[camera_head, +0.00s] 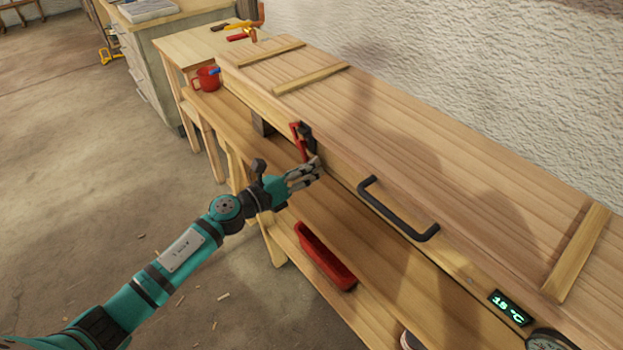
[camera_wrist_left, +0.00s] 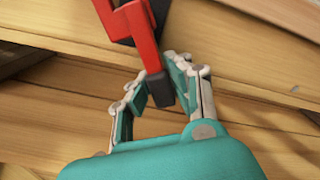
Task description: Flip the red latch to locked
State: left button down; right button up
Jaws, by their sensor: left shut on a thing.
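The red latch (camera_head: 297,138) sits on the front of the long wooden box (camera_head: 440,150), left of the black handle (camera_head: 398,210). In the left wrist view the red latch (camera_wrist_left: 141,38) is a red lever with a dark mount behind it and a black tip (camera_wrist_left: 160,90). My left gripper (camera_head: 309,170) is at the latch's lower end. In the wrist view its fingers (camera_wrist_left: 156,80) stand on either side of the black tip, shut on it. The fingers partly hide the latch in the head view. My right gripper is out of view.
A red tray (camera_head: 325,257) lies on the bench ledge below the box. A red mug (camera_head: 206,79) stands at the far left end. A green temperature display (camera_head: 510,307) and a gauge (camera_head: 551,340) are on the right. Open floor lies left of the bench.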

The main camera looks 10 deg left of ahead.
pick_arm(q)
jog(key=m+b, duration=0.2)
jog(key=w+a+m+b, duration=0.1)
jog(key=m+b, duration=0.1)
jog(key=w+a+f+m+b, duration=0.1)
jog(key=m+b, duration=0.1)
jog(key=shift+a, duration=0.25)
dwell(0.5)
jog(key=c, duration=1.4)
grip_release()
jog(key=shift+c, duration=0.2)
jog(key=shift+s+a, duration=0.1)
jog(key=v, duration=1.2)
